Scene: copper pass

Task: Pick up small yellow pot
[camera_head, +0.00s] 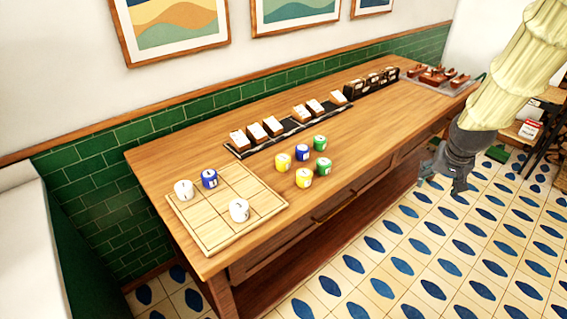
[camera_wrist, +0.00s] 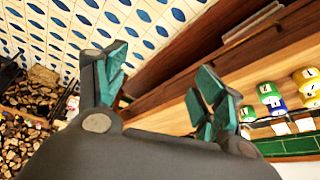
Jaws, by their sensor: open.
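Two small yellow pots with white label bands stand on the wooden table in the head view: a rear yellow pot (camera_head: 282,161) and a front yellow pot (camera_head: 304,178). In the wrist view, yellow pots (camera_wrist: 306,76) show at the right edge, partly cut off. My gripper (camera_head: 447,185) hangs over the tiled floor, off the table's front edge and well to the right of the pots. Its teal-padded fingers (camera_wrist: 165,90) are apart with nothing between them.
Blue (camera_head: 302,152) and green pots (camera_head: 323,166) stand close beside the yellow ones. A wooden grid board (camera_head: 226,221) holds white and blue pots at left. A dark tray (camera_head: 240,153) of cards and a pastry tray (camera_head: 455,88) line the back. Table space right of the pots is clear.

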